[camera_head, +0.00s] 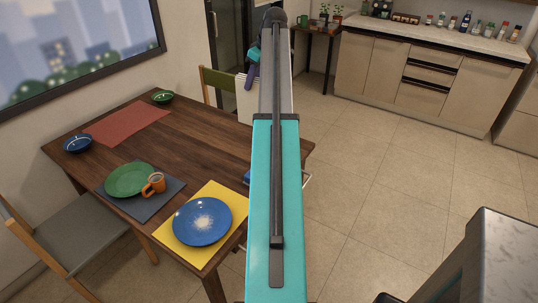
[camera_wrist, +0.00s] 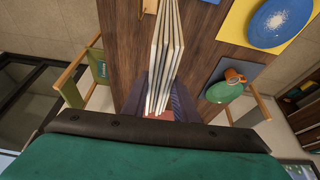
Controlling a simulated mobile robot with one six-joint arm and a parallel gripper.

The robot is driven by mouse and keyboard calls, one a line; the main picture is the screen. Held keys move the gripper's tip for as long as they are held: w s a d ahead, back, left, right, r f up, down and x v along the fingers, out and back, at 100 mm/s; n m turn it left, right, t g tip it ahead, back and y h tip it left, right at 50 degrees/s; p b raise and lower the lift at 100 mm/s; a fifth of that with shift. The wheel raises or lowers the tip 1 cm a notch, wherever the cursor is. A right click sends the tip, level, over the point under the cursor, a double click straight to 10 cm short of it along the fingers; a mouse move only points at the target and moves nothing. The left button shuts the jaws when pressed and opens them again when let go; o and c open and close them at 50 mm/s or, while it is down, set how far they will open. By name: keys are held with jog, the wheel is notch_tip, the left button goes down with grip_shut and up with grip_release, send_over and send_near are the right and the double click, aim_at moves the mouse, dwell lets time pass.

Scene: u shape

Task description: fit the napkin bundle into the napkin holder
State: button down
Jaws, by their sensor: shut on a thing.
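The napkin bundle (camera_wrist: 168,45) is a stack of pale, thin upright sheets in the wrist view. My gripper (camera_wrist: 168,102) is shut on it, with dark fingers on both sides of its near end. In the head view the bundle (camera_head: 246,100) shows as a white, striped piece left of my arm, above the far side of the table. I cannot clearly make out the napkin holder. A small wooden piece (camera_wrist: 149,6) at the top edge of the wrist view may be part of it. My arm hides part of the table.
The wooden table (camera_head: 180,145) carries a blue plate (camera_head: 202,222) on a yellow mat, a green plate (camera_head: 130,179), an orange mug (camera_head: 154,184) and two bowls. A blue item (camera_head: 246,177) is partly hidden by my arm. Chairs stand around; floor at right is clear.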

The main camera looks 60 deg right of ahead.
jog(key=s+d+r, duration=0.1)
jog(key=s+d, duration=0.3)
jog(key=shift+s+d, duration=0.3)
jog(key=shift+d, duration=0.1)
jog(key=shift+f, duration=0.1)
notch_tip(320, 180, down, 13)
jog(key=p, duration=0.3)
jog(key=shift+f, duration=0.25)
jog(key=shift+f+p, duration=0.55)
jog(key=shift+f, duration=1.75)
jog(key=c, duration=1.4)
grip_release()
